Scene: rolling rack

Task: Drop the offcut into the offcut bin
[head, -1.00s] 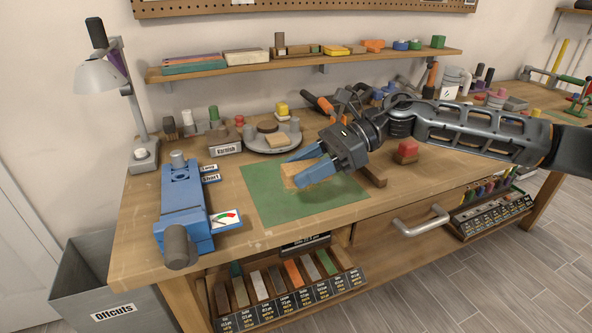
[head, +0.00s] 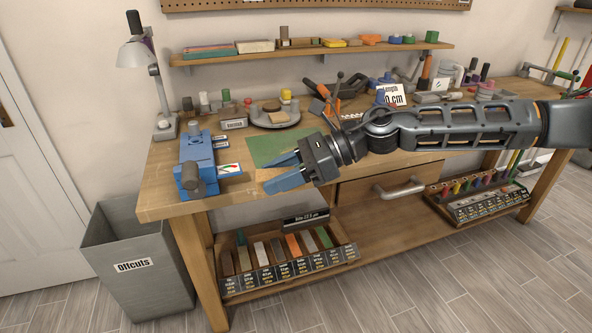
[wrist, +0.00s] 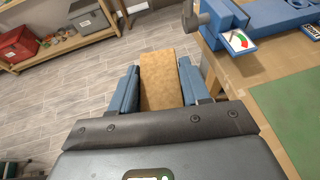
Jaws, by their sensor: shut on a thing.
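My gripper (head: 283,182) has blue fingers and is shut on the offcut, a flat tan wooden block. The offcut (wrist: 159,80) shows clearly between the two fingers in the wrist view. In the head view the offcut (head: 272,175) is mostly hidden by the fingers. The gripper is at the front edge of the workbench, right of the blue vise. The offcut bin (head: 150,285), a grey open-topped box labelled "Offcuts", stands on the floor at the left end of the bench, to the left of and below my gripper.
The blue vise (head: 197,160) stands on the bench's left end, between gripper and bin in the picture. A green mat (head: 270,149) lies on the workbench (head: 160,195). A tray of coloured blocks (head: 290,278) sits on the lower shelf. Floor in front is clear.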

